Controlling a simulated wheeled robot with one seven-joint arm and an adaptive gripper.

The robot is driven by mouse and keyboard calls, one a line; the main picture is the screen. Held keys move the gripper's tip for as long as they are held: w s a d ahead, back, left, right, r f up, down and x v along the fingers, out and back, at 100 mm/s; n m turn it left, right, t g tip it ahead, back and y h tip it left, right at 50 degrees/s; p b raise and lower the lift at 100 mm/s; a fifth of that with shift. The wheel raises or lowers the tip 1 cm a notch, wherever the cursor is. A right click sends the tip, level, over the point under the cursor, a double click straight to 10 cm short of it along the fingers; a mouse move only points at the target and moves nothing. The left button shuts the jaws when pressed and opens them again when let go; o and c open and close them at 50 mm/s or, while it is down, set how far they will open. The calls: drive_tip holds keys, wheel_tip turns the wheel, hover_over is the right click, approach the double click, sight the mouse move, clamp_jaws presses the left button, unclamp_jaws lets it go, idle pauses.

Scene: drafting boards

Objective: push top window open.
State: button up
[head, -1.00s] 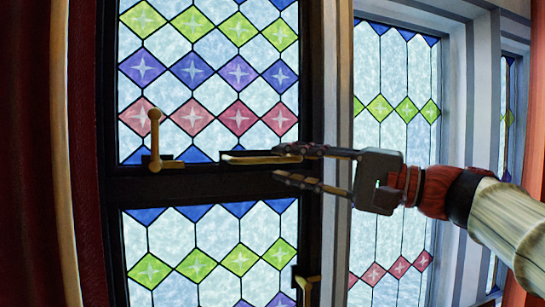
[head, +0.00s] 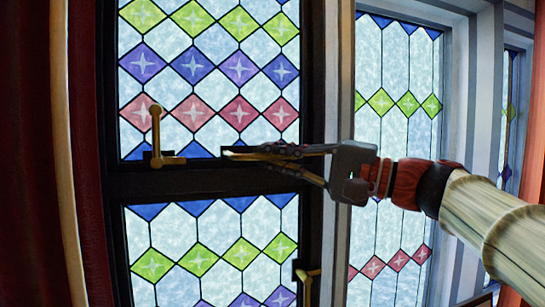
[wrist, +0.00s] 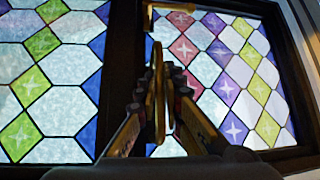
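The top window (head: 205,85) is a stained-glass pane in a dark frame, and it looks closed. A brass handle at its lower left (head: 156,135) stands upright. A second brass handle at its lower right (head: 232,154) lies level along the bottom rail. My gripper (head: 262,150) comes from the right, with its fingers brought together at this right handle. In the wrist view, my gripper (wrist: 162,78) has the brass handle (wrist: 157,90) between its fingertips. The fingers hide part of the handle in the head view.
A lower stained-glass window (head: 210,250) sits below the dark rail, with its own brass handle (head: 308,275) at its right edge. Another tall window (head: 395,100) is to the right, behind my arm. A red curtain (head: 30,150) hangs at the left.

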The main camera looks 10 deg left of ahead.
clamp_jaws()
drive_tip(key=shift+f, duration=0.15)
drive_tip(key=shift+w+a+f+b, duration=0.1)
drive_tip(key=shift+w+b, duration=0.1)
drive_tip(key=shift+b, duration=0.15)
drive_tip(key=w+b, duration=0.1)
drive_tip(key=w+a+b, duration=0.1)
drive_tip(key=w+a+n+y, duration=0.1)
drive_tip(key=shift+w+f+b, duration=0.1)
drive_tip(key=shift+f+b, duration=0.2)
drive_tip(key=shift+b, duration=0.1)
drive_tip(key=shift+o, duration=2.1)
unclamp_jaws()
drive_tip(key=shift+w, duration=0.1)
drive_tip(key=shift+o, duration=0.6)
